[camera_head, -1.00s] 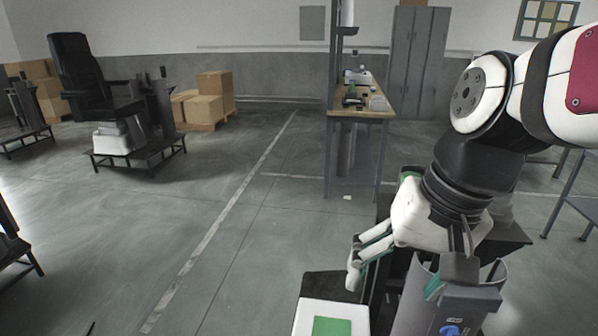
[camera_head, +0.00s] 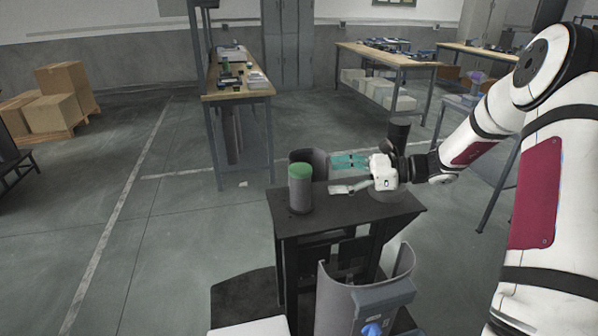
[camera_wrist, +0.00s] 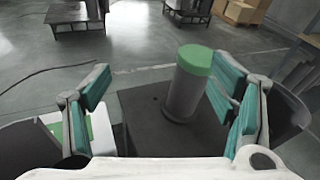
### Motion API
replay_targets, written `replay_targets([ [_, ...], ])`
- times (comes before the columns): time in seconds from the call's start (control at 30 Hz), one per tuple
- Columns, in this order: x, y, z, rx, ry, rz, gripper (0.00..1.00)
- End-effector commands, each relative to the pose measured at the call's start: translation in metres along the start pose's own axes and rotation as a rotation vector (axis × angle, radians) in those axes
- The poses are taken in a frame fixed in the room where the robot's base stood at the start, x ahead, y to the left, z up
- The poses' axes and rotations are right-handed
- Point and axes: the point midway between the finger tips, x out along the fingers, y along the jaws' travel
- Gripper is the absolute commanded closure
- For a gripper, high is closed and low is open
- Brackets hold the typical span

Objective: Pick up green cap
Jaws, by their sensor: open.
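The green cap (camera_head: 300,170) sits on top of an upright grey cylinder (camera_head: 300,194), which stands on a dark table top near its left edge. In the wrist view the cap (camera_wrist: 196,59) is above and between my fingers, on the grey cylinder (camera_wrist: 184,94). My gripper (camera_head: 344,174) is open and empty, to the right of the cylinder, with its fingers pointing left toward it. Its teal-padded fingers (camera_wrist: 164,104) show spread apart in the wrist view. A gap shows between the fingertips and the cylinder in the head view.
The dark table (camera_head: 405,207) carries curved grey shells, one (camera_head: 309,157) just behind the cylinder. Another curved shell with a grey box (camera_head: 383,297) stands in front. A wooden workbench (camera_head: 238,91) is behind at left. Open floor lies to the left.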

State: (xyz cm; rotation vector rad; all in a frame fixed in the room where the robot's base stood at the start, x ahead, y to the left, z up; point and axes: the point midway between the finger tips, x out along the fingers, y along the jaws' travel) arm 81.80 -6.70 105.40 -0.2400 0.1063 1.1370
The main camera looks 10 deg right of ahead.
Motion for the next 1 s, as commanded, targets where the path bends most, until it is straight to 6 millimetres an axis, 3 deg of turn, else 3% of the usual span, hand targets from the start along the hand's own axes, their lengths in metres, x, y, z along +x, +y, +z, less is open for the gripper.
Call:
replay_targets([
  [0.1,-0.015,-0.025,-0.021,0.094,-0.085,-0.091,0.22],
  [0.3,-0.023,-0.042,-0.034,0.156,-0.146,-0.155,0.22],
  [0.7,0.042,-0.052,-0.026,0.158,-0.148,-0.155,0.22],
  [1.0,0.062,-0.055,-0.024,0.158,-0.147,-0.156,0.22],
])
